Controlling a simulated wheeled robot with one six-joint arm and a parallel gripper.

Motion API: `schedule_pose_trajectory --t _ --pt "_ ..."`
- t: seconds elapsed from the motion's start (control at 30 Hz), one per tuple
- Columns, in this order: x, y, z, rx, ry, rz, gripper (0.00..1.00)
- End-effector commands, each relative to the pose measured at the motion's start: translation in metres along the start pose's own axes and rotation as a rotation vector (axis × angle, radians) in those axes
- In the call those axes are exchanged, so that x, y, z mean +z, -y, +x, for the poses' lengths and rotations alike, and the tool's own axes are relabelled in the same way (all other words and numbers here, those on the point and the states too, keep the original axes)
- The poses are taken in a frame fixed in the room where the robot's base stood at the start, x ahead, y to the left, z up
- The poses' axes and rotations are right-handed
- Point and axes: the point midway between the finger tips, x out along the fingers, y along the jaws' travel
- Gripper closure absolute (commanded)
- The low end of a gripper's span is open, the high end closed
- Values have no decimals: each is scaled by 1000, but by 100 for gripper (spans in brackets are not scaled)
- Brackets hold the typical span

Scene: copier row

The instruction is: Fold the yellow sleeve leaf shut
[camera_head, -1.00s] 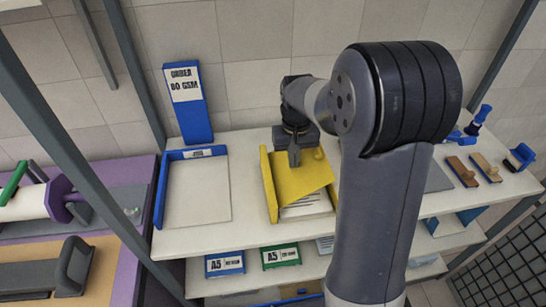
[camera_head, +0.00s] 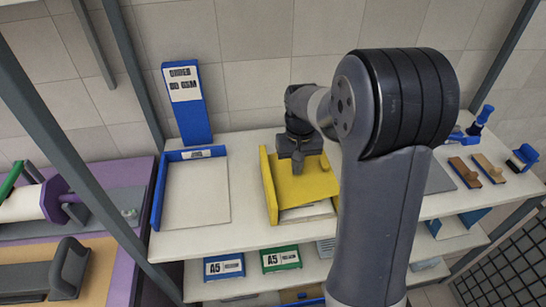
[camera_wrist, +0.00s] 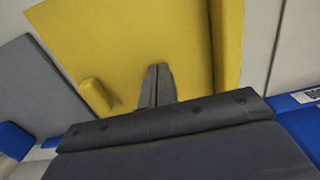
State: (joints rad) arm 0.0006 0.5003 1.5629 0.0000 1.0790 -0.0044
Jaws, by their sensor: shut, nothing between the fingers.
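The yellow sleeve (camera_head: 268,190) stands on the white shelf, with a raised yellow edge on its left. Its yellow leaf (camera_head: 303,186) lies tilted over white sheets (camera_head: 307,212) that show at the front. In the wrist view the leaf (camera_wrist: 130,45) fills the middle, with a small yellow tab (camera_wrist: 97,96) on it. My gripper (camera_head: 297,166) is over the back part of the leaf, pointing down. Its fingers are shut and empty in the wrist view (camera_wrist: 157,72), close to the leaf; I cannot tell whether they touch it. My arm hides the sleeve's right side.
A blue-edged tray (camera_head: 195,195) lies left of the sleeve, with a blue sign (camera_head: 187,105) behind it. Stamps (camera_head: 465,172) and a grey mat (camera_head: 438,178) are to the right.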

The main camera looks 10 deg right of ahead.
Motion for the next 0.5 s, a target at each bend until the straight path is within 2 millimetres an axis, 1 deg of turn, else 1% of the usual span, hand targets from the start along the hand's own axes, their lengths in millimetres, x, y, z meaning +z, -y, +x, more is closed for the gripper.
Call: schedule_pose_trajectory --t 0.5 --pt "0 -5 16 0 -1 0 100"
